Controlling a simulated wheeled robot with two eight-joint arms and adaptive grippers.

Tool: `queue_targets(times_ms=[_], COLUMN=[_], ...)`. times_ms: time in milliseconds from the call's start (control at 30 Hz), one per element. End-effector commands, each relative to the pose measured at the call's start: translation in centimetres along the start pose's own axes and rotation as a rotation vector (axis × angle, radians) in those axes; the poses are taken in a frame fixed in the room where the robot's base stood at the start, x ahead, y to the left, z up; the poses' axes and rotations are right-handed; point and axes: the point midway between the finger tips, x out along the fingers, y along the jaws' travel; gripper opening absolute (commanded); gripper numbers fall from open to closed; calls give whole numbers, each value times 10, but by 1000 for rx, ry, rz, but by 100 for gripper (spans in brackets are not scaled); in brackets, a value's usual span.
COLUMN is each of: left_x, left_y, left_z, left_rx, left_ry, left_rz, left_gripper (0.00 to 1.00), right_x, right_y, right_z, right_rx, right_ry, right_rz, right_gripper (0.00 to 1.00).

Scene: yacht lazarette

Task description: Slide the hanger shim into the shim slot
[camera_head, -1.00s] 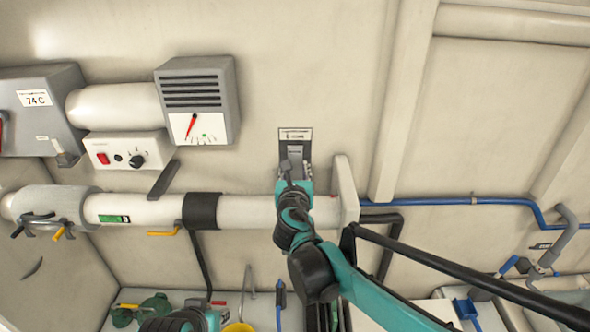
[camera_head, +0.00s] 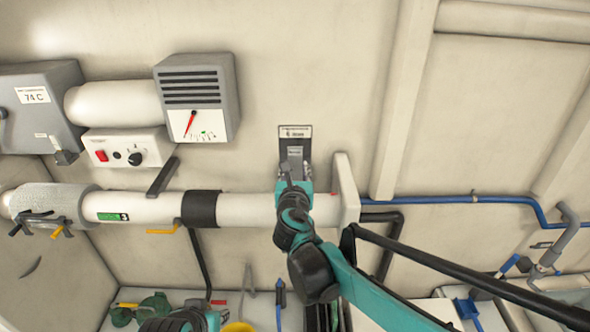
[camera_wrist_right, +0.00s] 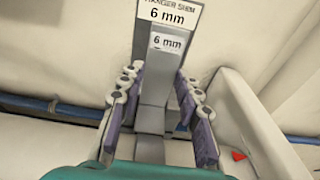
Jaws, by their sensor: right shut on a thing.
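The hanger shim, a grey strip with a small 6 mm label, shows in the right wrist view (camera_wrist_right: 165,43) and the head view (camera_head: 295,152). My right gripper (camera_head: 294,172) is shut on it; the purple finger pads flank it in the right wrist view (camera_wrist_right: 155,108). The shim slot is at a dark plate on the wall with a white label (camera_head: 295,132), reading "hanger shim 6 mm" in the right wrist view (camera_wrist_right: 168,13). The shim stands in front of this plate, below the label. I cannot tell how deep it sits; the slot opening is hidden. My left gripper is out of view.
A white pipe (camera_head: 245,210) runs behind my right wrist. A pale bracket (camera_head: 345,190) stands close right of the gripper. A gauge box (camera_head: 197,100) and switch box (camera_head: 125,149) are at left. The wall above the plate is clear.

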Motion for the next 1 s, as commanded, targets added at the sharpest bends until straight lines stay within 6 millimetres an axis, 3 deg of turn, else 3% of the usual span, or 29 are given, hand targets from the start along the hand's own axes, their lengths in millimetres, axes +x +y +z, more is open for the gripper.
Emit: queue_targets(times_ms=[1000], left_x=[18], left_y=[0], left_z=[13], left_rx=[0], left_ry=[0], left_rz=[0], left_gripper=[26], right_x=[4], right_y=[0], right_z=[-26], right_rx=[0], right_ry=[0], right_rz=[0], right_gripper=[4])
